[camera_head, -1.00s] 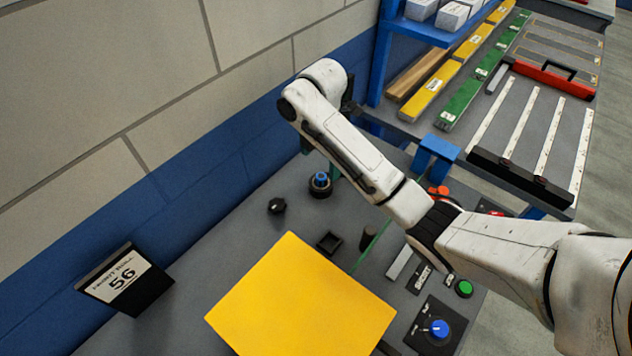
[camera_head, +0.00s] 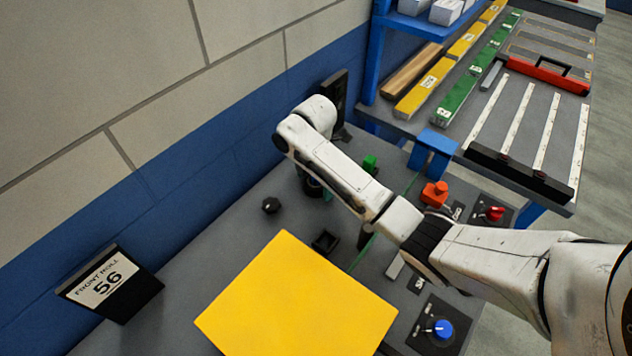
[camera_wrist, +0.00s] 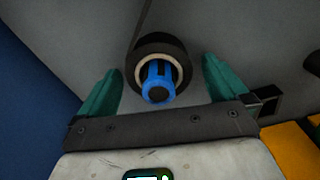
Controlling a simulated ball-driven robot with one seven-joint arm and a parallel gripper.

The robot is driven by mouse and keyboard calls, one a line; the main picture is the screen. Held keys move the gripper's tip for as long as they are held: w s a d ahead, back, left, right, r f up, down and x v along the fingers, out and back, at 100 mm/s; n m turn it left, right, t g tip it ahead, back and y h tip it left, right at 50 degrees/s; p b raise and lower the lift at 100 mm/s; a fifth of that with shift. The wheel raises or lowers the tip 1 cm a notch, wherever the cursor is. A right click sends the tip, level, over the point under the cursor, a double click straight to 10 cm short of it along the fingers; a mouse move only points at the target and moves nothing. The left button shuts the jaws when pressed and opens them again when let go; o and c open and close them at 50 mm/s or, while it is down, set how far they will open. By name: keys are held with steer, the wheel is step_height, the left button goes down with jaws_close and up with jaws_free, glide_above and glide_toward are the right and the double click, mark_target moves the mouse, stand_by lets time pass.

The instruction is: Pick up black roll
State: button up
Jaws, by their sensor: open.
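The black roll (camera_wrist: 160,42) shows in the wrist view as a dark ring with a pale inner rim around a blue core (camera_wrist: 157,82). It lies between the two teal fingers of my gripper (camera_wrist: 162,64), which are spread apart with a visible gap on each side of the roll. In the head view my arm mostly hides the roll; only a dark part (camera_head: 312,187) shows beside the arm, near the blue wall.
A small black knob (camera_head: 271,205) and a small black open box (camera_head: 325,241) stand nearby. A yellow panel (camera_head: 296,300) lies in front. A black "56" sign (camera_head: 108,284) stands at left. A green piece (camera_head: 370,163) and orange button (camera_head: 434,194) are right of the roll.

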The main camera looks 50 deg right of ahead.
steer(key=shift+c, duration=0.3)
steer(key=c, duration=1.1)
steer(key=shift+r, duration=0.1)
step_height(320, 180, up, 9)
steer(key=shift+f+p, duration=0.2)
steer(key=shift+p, duration=0.55)
steer(key=shift+r+p, duration=0.65)
steer(key=shift+r, duration=0.05)
